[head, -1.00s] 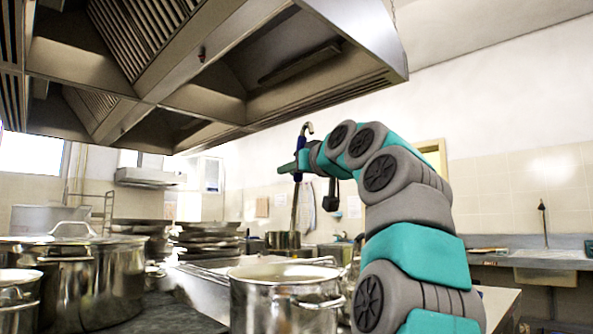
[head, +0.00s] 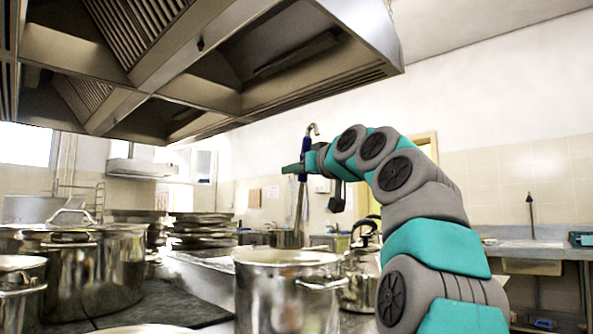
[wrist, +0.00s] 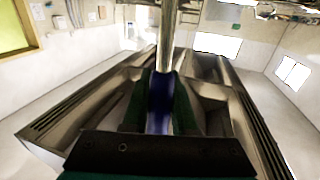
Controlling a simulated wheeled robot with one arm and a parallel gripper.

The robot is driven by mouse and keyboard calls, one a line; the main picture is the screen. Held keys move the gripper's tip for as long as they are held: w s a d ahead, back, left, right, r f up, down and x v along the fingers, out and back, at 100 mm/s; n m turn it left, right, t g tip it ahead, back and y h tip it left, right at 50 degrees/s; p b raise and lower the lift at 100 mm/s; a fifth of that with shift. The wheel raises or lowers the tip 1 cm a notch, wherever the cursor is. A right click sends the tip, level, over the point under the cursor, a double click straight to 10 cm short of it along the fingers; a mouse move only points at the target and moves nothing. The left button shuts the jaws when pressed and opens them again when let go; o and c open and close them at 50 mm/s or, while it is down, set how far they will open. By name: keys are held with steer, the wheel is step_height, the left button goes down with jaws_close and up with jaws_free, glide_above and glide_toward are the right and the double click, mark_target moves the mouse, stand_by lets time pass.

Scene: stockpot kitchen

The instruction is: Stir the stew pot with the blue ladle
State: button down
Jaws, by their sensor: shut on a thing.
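My gripper (head: 302,169) is shut on the blue ladle (head: 306,152) and holds it upright by its blue handle, hook end up. In the wrist view the blue handle (wrist: 160,104) sits between my green fingers, with the steel shaft beyond it. In the head view the shaft hangs down toward the open steel pot (head: 285,300) at front centre, which may be the stew pot. The ladle's bowl is not clearly visible, and I cannot tell whether it is over or behind this pot. The pot's contents are hardly visible.
A large lidded pot (head: 95,270) and a smaller pot (head: 15,295) stand at left. A steel kettle (head: 362,272) stands just right of the centre pot. Stacked pans (head: 200,232) are behind. A large extractor hood (head: 220,70) hangs overhead.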

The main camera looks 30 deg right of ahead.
mark_target(297, 224)
steer(key=shift+f+b, duration=5.1)
steer(key=shift+f, duration=0.65)
steer(key=shift+d+r, duration=0.1)
steer(key=shift+d, duration=0.05)
